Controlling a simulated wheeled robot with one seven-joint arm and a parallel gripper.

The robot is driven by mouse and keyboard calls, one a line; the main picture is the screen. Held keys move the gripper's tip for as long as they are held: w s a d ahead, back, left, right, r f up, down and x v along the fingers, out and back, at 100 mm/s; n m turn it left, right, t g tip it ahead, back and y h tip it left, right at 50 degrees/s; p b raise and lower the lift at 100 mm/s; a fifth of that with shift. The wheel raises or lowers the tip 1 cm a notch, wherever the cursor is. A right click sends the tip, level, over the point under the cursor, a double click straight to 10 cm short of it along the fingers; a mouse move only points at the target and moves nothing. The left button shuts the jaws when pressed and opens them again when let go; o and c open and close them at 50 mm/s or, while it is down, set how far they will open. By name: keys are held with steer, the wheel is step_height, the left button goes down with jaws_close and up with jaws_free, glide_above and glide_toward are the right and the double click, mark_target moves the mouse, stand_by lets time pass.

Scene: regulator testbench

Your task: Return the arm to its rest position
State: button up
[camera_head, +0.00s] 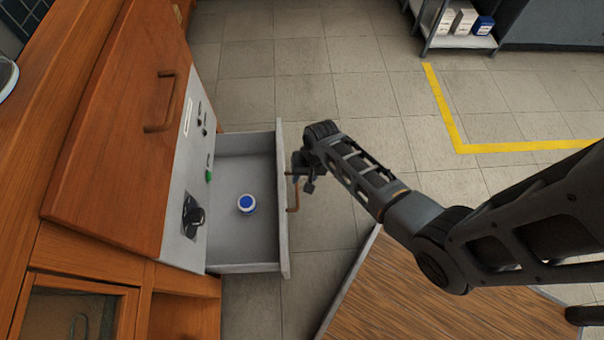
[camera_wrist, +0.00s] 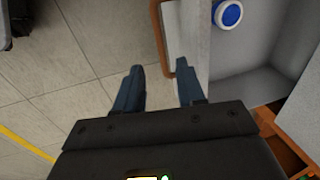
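My gripper (camera_head: 297,176) is at the outer face of the open drawer's front, close to its brown handle (camera_head: 293,199). In the wrist view my gripper (camera_wrist: 158,70) has its two fingers apart with nothing held. The handle (camera_wrist: 166,40) runs through the picture between the two fingers; I cannot tell whether a finger touches it. My arm reaches in from the right side of the head view, bent at the elbow.
The grey drawer (camera_head: 231,163) stands pulled out from the wooden bench, with a blue and white round object (camera_head: 247,203) inside. A wood-topped surface (camera_head: 430,305) lies under my arm. The tiled floor (camera_head: 290,90) behind is clear, up to a shelf (camera_head: 462,40).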

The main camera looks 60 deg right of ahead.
steer(key=shift+s, duration=0.1)
stand_by(0.5)
steer(key=s+r+n+t+h, duration=0.3)
steer(key=s, duration=0.5)
steer(key=s+a+r+n+t, duration=0.2)
steer(key=s+a+r, duration=0.15)
steer(key=r, duration=0.35)
steer(key=s+a+r+n+t, duration=0.2)
steer(key=s+r+t, duration=0.1)
steer(key=s+r, duration=0.3)
steer(key=s+a+r+n+t+p, duration=0.1)
steer(key=r+p, duration=0.4)
steer(key=r, duration=0.8)
steer(key=s+a+r+n+t+y+p, duration=0.1)
steer(key=a+r+p, duration=0.3)
steer(key=r, duration=0.9)
steer(key=s+a+r+n+t+p, duration=0.1)
steer(key=a+r+t+p, duration=0.2)
steer(key=r, duration=1)
steer(key=p, duration=0.3)
steer(key=shift+s+r+n+y, duration=0.4)
